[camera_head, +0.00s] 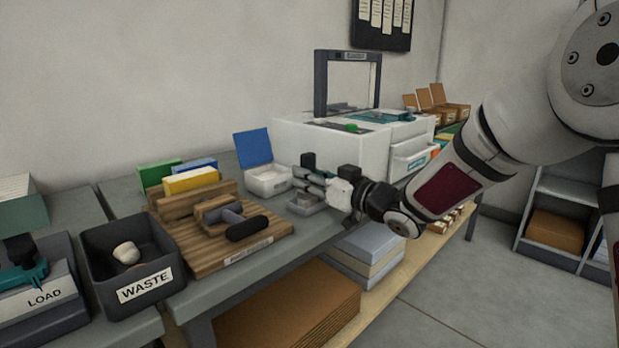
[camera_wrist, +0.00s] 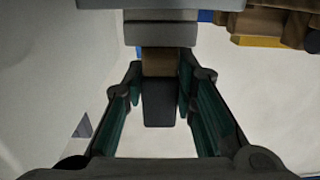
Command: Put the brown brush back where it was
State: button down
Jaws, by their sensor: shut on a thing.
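My gripper (camera_head: 318,178) is in the middle of the head view, pointing left above the right part of the grey bench. In the wrist view its teal-lined fingers (camera_wrist: 160,105) are closed about the dark grey end of a piece with a brown band, which I take to be the brown brush (camera_wrist: 160,62). Lighter grey blocks continue beyond the band, and I cannot tell whether they belong to it. In the head view the fingers mostly hide the held piece. A wooden stand (camera_head: 200,252) on the bench holds a black roller (camera_head: 248,228) with a grey part.
A white box with a blue lid (camera_head: 253,147) stands behind the gripper's left side. A small grey tray (camera_head: 303,207) lies just below the gripper. A white machine (camera_head: 330,150) is close behind. A WASTE bin (camera_head: 165,262) and LOAD tray (camera_head: 60,315) stand left.

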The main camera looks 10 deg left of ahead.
jog(key=shift+f, duration=0.2)
jog(key=c, duration=1.3)
grip_release()
jog(key=shift+r, duration=0.2)
jog(key=p+v, duration=0.2)
jog(key=v, duration=1)
